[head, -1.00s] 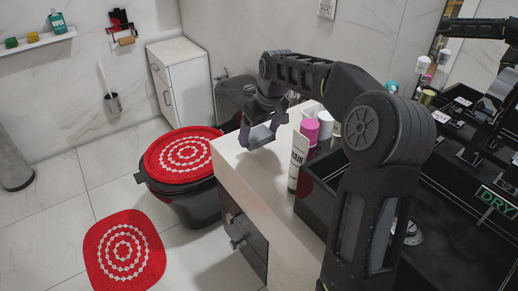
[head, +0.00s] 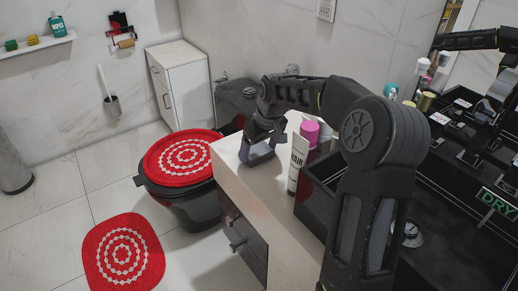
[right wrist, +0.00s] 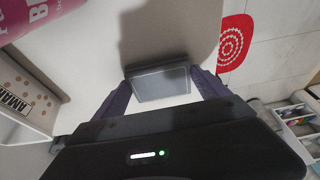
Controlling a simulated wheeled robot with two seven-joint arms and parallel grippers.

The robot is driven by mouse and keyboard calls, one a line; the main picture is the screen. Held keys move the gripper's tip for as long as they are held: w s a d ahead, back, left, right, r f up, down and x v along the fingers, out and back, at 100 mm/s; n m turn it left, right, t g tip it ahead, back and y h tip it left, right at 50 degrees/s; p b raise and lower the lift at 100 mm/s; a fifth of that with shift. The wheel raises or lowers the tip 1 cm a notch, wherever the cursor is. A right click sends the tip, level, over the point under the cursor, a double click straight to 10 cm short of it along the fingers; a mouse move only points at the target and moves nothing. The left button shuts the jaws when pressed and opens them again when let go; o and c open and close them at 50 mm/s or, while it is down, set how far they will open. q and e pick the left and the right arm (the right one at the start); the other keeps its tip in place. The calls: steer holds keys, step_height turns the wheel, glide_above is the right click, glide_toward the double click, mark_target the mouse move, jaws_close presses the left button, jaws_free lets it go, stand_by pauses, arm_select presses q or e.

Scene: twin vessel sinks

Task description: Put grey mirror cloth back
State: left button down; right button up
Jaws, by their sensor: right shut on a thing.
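My right gripper (head: 259,153) is low over the pale counter's far left end, left of the white tube. In the right wrist view its two purple-grey fingers (right wrist: 163,88) are shut on the grey mirror cloth (right wrist: 160,82), a small flat grey rectangle between the fingertips. The cloth is close to the counter surface (right wrist: 100,55). I cannot tell whether it touches. In the head view the cloth is hard to tell apart from the fingers. My left gripper is not in view.
A red-lidded toilet (head: 182,157) is left of the counter. A sign reading DRY (head: 497,203) is at the right.

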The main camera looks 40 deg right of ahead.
steer(key=shift+f, duration=0.1)
steer(key=o, duration=1.2)
steer(key=shift+c, duration=0.2)
steer(key=p+v, duration=0.1)
steer(key=v, duration=1.1)
